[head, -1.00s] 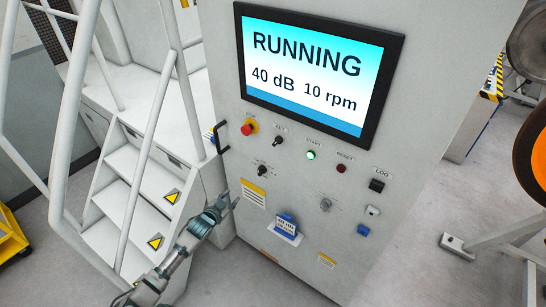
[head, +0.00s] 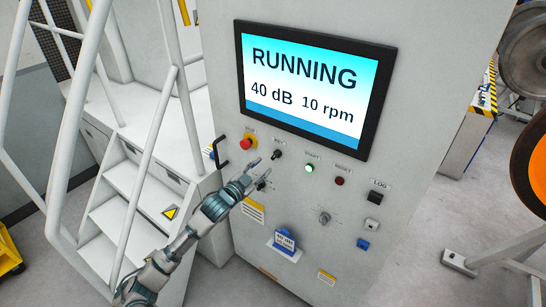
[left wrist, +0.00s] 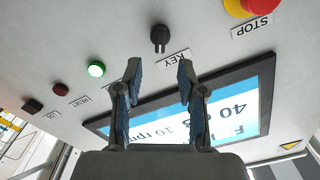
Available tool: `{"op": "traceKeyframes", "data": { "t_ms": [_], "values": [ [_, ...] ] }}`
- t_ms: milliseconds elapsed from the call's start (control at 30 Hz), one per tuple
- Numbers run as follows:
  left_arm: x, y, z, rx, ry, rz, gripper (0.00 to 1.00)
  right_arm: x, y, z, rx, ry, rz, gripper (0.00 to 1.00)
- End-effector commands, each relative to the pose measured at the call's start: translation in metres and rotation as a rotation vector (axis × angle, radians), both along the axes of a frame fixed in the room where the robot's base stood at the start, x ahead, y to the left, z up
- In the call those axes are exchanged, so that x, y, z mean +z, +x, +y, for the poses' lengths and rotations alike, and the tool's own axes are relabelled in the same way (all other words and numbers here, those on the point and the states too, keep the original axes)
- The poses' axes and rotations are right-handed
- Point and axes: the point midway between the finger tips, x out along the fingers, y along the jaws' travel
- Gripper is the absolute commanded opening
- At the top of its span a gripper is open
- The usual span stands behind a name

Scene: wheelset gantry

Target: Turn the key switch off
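The key switch (head: 277,155) is a small black knob on the grey cabinet panel, below the screen and right of the red stop button (head: 247,143). In the left wrist view the key switch (left wrist: 160,38) shows beside its KEY label, beyond and between the fingertips. My left gripper (head: 253,168) is at the panel, just below and left of the key switch; it also shows in the left wrist view (left wrist: 158,72), open, with nothing between its fingers. It looks apart from the knob. The screen (head: 315,87) reads RUNNING, 40 dB, 10 rpm. My right gripper is out of view.
A lit green start button (head: 309,168) and a dark red reset button (head: 340,181) are to the right. A black handle (head: 221,151) stands out at the cabinet's left edge, beside white stairs with railings.

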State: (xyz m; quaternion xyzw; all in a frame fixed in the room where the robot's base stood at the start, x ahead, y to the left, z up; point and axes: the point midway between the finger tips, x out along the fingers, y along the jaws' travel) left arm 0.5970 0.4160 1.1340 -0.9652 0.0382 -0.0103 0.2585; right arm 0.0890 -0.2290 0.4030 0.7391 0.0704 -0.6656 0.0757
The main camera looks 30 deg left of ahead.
Motion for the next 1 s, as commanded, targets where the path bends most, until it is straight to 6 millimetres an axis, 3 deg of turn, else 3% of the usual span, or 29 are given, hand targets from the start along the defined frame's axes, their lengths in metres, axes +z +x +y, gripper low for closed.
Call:
{"op": "traceKeyframes", "data": {
  "t_ms": [200, 333, 500, 767, 800, 933, 1000],
  "values": [
    [0.001, 0.046, -0.001, 0.002, -0.005, -0.001, 0.4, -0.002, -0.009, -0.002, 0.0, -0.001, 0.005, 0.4],
    [-0.001, 0.065, -0.001, 0.002, -0.006, -0.001, 0.4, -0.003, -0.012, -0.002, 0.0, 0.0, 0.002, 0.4],
    [-0.001, 0.076, -0.002, 0.001, -0.004, 0.0, 0.4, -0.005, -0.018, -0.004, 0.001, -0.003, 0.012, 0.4],
    [-0.001, 0.078, -0.004, 0.0, -0.002, 0.001, 0.4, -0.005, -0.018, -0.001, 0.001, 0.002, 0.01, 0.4],
    [-0.001, 0.078, -0.004, 0.0, -0.002, 0.001, 0.37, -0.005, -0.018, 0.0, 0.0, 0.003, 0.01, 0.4],
    [-0.001, 0.078, -0.005, 0.0, -0.002, 0.0, 0.05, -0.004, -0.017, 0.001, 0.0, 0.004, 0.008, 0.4],
    [-0.001, 0.078, -0.005, 0.0, -0.002, 0.0, 0.0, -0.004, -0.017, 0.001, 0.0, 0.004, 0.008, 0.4]
  ]
}}
